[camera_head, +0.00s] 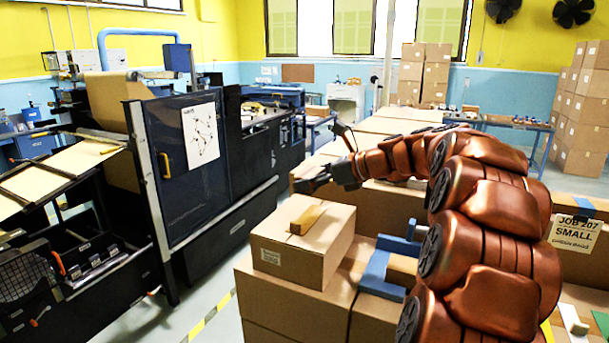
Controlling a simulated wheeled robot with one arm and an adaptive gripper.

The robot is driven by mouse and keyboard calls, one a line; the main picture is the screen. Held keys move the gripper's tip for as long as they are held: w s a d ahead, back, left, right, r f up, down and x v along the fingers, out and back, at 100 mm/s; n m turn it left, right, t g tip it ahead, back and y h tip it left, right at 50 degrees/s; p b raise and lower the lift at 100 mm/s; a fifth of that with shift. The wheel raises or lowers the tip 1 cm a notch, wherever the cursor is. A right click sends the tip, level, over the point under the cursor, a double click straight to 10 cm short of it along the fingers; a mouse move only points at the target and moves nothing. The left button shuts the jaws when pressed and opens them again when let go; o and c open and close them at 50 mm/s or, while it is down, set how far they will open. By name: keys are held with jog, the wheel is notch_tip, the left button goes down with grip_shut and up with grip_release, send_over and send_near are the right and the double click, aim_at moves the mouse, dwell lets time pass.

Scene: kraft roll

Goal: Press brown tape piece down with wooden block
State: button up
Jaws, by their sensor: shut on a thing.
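A tan, wooden-looking block (307,218) lies on the top of a closed cardboard box (300,274). My gripper (306,184) is dark and small in the picture, at the end of my copper arm. It shows just above and behind the block, with a small gap between them in the picture. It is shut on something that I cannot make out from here.
A blue tape-dispenser-like item (381,268) stands right of the box. A dark blue machine (180,165) fills the left, beyond a floor aisle with yellow-black marking. More boxes (425,75) are stacked behind. A box marked SMALL (576,232) is at right.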

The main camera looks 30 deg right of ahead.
aim_at(310, 216)
jog(key=shift+f+b, duration=3.5)
jog(key=shift+b, duration=0.2)
jog(key=shift+f, duration=0.4)
jog(key=shift+r, duration=0.1)
notch_tip(310, 216, up, 7)
jog(key=p, duration=0.8)
jog(key=shift+a, duration=0.1)
